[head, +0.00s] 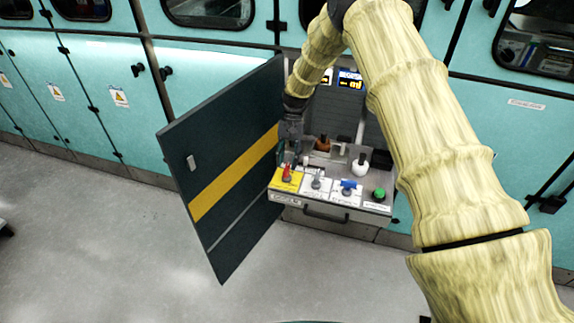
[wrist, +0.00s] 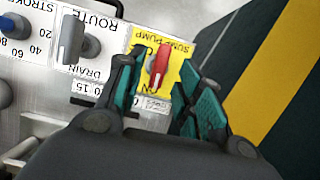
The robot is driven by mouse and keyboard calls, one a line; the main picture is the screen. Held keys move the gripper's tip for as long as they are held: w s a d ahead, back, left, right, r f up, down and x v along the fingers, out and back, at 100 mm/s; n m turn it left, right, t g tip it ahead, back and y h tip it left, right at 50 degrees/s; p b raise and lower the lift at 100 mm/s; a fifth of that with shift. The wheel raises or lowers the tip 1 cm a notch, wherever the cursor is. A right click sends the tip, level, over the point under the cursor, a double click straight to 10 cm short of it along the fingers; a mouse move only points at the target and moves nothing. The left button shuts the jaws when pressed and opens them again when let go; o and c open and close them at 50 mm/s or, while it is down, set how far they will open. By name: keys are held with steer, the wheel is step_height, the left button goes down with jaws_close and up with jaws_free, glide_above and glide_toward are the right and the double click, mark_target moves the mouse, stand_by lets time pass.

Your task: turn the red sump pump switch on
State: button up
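The red sump pump switch (head: 287,173) sits on a yellow plate (head: 281,183) at the left end of the grey control panel. In the wrist view the red switch (wrist: 159,66) lies between the two teal fingers of my gripper (wrist: 157,88). The fingers stand apart, with yellow plate showing on both sides of the switch, so my gripper is open around it. Whether a finger touches it I cannot tell. The switch handle is slightly tilted, and part of the plate's lettering is hidden by the fingers. In the head view my gripper (head: 291,140) shows just above and behind the switch.
To the right on the panel are a grey route lever (head: 317,180), a blue knob (head: 348,186) and a green button (head: 379,193). A dark open door (head: 215,180) with a yellow stripe stands close on the left. White and brown items stand behind the panel. The floor in front is clear.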

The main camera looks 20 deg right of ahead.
steer(key=v, duration=0.9)
steer(key=shift+r, duration=0.15)
